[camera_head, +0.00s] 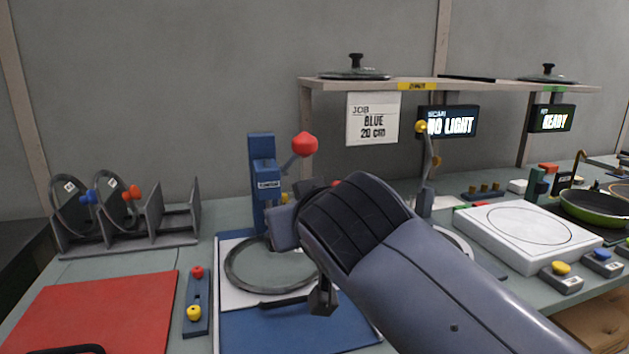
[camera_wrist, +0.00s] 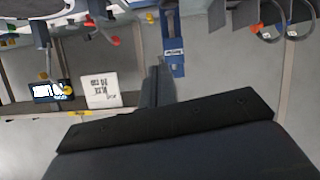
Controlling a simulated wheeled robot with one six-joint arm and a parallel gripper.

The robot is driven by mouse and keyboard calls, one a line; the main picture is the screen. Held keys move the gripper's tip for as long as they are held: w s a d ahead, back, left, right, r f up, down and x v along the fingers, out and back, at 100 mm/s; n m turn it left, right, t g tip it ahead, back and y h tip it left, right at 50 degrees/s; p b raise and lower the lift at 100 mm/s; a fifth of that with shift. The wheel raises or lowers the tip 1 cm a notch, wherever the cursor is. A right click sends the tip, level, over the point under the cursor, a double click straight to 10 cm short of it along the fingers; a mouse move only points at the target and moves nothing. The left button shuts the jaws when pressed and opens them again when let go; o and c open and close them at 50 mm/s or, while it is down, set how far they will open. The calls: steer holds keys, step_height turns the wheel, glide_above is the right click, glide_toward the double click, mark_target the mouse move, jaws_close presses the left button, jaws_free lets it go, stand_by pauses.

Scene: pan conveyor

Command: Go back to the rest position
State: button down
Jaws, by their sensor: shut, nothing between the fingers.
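My gripper (camera_wrist: 160,82) shows in the wrist view as a narrow dark finger shape above a wide black bar. It is shut, with nothing held. The wrist view is upside down and faces the back wall, the job card and the blue post. In the head view my arm reaches in from the lower right to the middle of the bench. Its thick grey link hides most of the gripper and part of the bench behind it.
A blue post (camera_head: 262,170) with a red-knobbed lever stands behind a ring (camera_head: 232,276) on the mat. A lid rack (camera_head: 127,240) and red mat (camera_head: 95,312) lie left. A white plate unit (camera_head: 490,228) and green pan (camera_head: 597,208) are right. A shelf (camera_head: 450,85) spans above.

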step_height(320, 180, down, 6)
steer(key=w+b, duration=0.2)
steer(key=b, duration=0.1)
steer(key=shift+w+d+r, duration=0.1)
steer(key=shift+w, duration=0.05)
